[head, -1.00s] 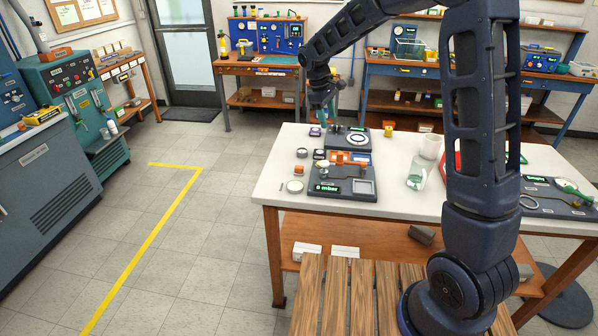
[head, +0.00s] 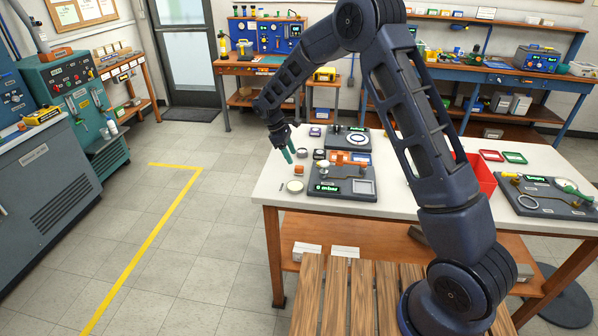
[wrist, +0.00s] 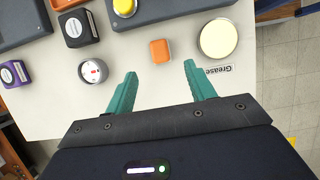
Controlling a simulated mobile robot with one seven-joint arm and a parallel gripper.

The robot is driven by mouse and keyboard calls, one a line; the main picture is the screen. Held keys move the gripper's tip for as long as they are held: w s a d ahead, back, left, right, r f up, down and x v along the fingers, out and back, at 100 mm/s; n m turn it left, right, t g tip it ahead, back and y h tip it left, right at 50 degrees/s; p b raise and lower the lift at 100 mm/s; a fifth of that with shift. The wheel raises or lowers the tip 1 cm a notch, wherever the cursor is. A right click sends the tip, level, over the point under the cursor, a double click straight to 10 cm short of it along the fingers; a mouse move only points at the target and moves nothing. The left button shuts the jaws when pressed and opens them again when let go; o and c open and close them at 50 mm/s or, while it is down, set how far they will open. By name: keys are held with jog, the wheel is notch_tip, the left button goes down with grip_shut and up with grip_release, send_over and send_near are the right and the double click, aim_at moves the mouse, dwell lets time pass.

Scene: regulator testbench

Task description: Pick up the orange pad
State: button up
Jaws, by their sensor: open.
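The orange pad (wrist: 160,51) is a small rounded block lying on the white tabletop. In the wrist view it lies just beyond the gap between my fingertips, roughly centred. In the head view it shows near the table's left edge (head: 299,170). My gripper (wrist: 159,80) has two teal fingers spread apart with nothing between them. In the head view my gripper (head: 288,154) hangs near the table's left edge, slightly behind and left of the pad; its height above the table is hard to tell.
A cream disc (wrist: 218,39) with a "Grease" label lies right of the pad in the wrist view. A white round gauge (wrist: 93,70), a dark cube (wrist: 78,28) and a purple cube (wrist: 14,73) lie left. A grey testbench board (head: 340,188) stands close by.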

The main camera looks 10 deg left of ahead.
aim_at(298, 167)
jog(key=shift+x, duration=3.5)
jog(key=shift+d+r, duration=0.1)
jog(key=shift+d, duration=0.05)
jog(key=c, duration=1.1)
jog(key=shift+o, duration=0.2)
jog(key=shift+r, duration=0.1)
